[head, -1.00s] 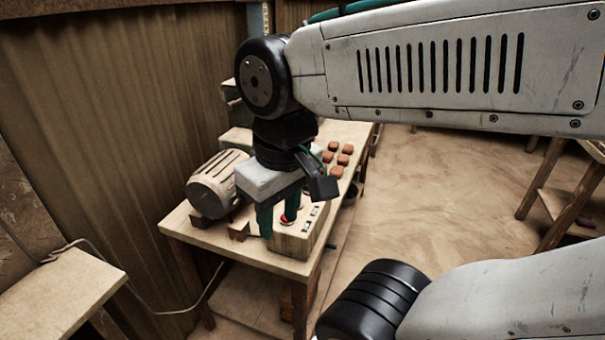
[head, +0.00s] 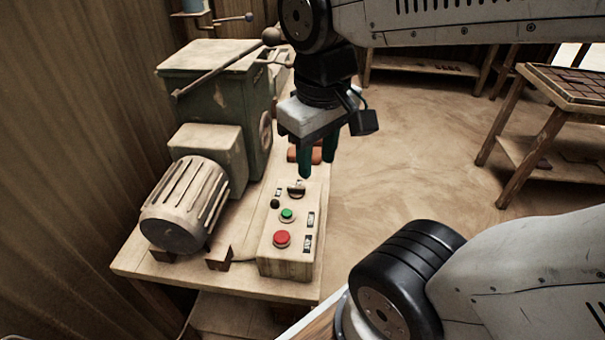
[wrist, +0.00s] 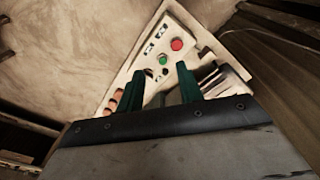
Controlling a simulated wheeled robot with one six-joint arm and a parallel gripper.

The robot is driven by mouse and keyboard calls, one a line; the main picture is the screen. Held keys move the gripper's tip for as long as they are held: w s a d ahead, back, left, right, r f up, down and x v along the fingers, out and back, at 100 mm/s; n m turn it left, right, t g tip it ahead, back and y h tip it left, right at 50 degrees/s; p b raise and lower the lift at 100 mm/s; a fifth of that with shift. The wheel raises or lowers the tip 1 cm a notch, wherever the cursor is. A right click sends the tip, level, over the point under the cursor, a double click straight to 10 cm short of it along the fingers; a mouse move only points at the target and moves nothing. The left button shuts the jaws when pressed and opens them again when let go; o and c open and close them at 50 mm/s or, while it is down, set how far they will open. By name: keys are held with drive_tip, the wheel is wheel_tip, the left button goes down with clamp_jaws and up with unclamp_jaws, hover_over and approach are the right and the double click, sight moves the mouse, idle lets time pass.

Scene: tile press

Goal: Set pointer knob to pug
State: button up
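The pointer knob (head: 296,188) is a small dark knob at the far end of a pale control box (head: 288,262) in the head view. Its markings, including any "pug" label, are too small to read. My gripper (head: 317,168) has two green fingers pointing down, just above and beyond the knob, apart from it. The fingers stand apart with nothing seen between them; the gap also shows in the wrist view (wrist: 159,69). In that view the control box (wrist: 190,32) lies beyond the fingers, and I cannot make out the knob clearly.
The box also carries a red button (head: 282,239), a green button (head: 287,215) and a small black button (head: 275,204). A motor (head: 183,205) and green press (head: 215,95) stand to the left. Reddish-brown tiles (head: 303,155) lie behind the gripper. Open floor lies right.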

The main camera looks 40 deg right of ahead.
drive_tip(key=w+d+f+n+g+h, duration=0.25)
drive_tip(key=w+f+n, duration=0.2)
drive_tip(key=w, duration=0.65)
drive_tip(key=n+g, duration=0.2)
drive_tip(key=n, duration=0.2)
approach(296, 186)
drive_tip(key=f, duration=0.1)
drive_tip(key=shift+t, duration=0.25)
drive_tip(key=x, duration=0.7)
drive_tip(key=shift+s+d+f, duration=0.15)
drive_tip(key=shift+s+f, duration=0.05)
drive_tip(key=shift+s, duration=0.3)
clamp_jaws()
